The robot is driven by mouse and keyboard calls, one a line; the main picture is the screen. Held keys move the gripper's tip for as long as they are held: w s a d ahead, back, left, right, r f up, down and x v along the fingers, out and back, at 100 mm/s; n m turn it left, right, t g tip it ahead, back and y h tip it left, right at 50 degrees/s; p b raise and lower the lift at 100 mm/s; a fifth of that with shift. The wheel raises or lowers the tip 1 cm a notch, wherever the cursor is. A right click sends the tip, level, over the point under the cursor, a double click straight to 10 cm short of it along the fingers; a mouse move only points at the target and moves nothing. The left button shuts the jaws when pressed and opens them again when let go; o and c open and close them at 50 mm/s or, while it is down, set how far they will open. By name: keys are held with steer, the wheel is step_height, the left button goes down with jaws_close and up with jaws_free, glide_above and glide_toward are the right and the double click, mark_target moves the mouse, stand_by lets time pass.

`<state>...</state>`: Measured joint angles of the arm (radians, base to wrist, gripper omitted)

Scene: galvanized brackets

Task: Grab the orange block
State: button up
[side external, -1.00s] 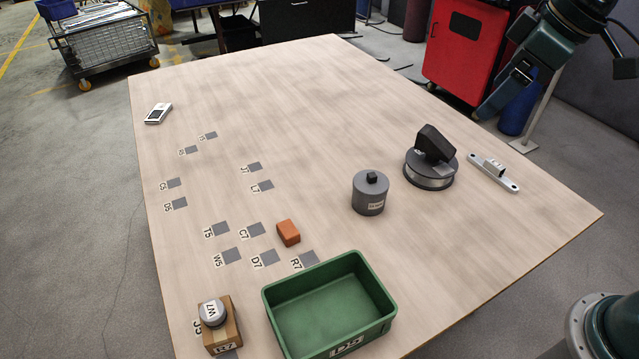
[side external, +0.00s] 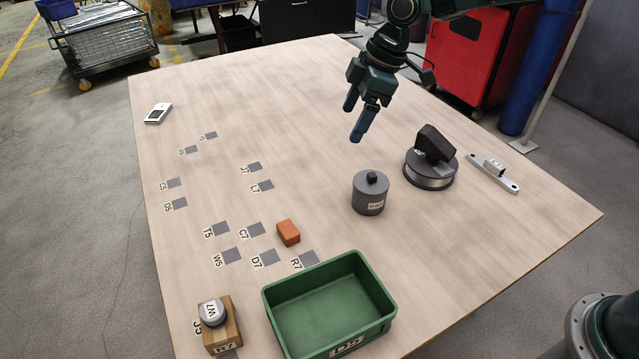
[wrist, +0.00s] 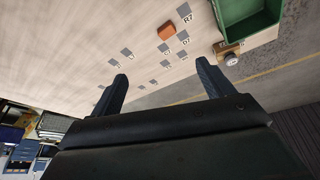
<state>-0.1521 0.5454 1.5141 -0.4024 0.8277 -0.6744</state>
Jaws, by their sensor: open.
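The orange block (side external: 288,232) lies on the wooden table just behind the green bin, beside the grey marked squares. In the wrist view the orange block (wrist: 167,32) shows near the top, beyond the fingertips. My gripper (side external: 352,122) is open and empty, in the air above the far right part of the table, well away from the block. In the wrist view my gripper (wrist: 161,71) has its two fingers wide apart with nothing between them.
A green bin (side external: 379,286) stands at the front. A cardboard box (side external: 224,334) with a round grey weight (side external: 213,312) on it is at front left. A grey lidded canister (side external: 368,198) and a round gauge-like device (side external: 430,178) stand on the right.

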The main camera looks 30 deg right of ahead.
steer(key=w+a+f+n+g, duration=0.1)
steer(key=a+f, duration=0.3)
steer(key=f, duration=0.5)
steer(key=w+a+f+n+g+y, duration=0.1)
steer(key=w+a+f+n, duration=0.3)
steer(key=f, duration=0.5)
steer(key=shift+w, duration=0.2)
steer(key=shift+f, duration=0.15)
glide_above(289, 228)
steer(key=d, duration=0.2)
steer(key=shift+w+f, duration=0.1)
steer(key=shift+f, duration=3.85)
steer(key=shift+f, duration=0.1)
steer(key=shift+x, duration=2.45)
steer(key=c, duration=1.1)
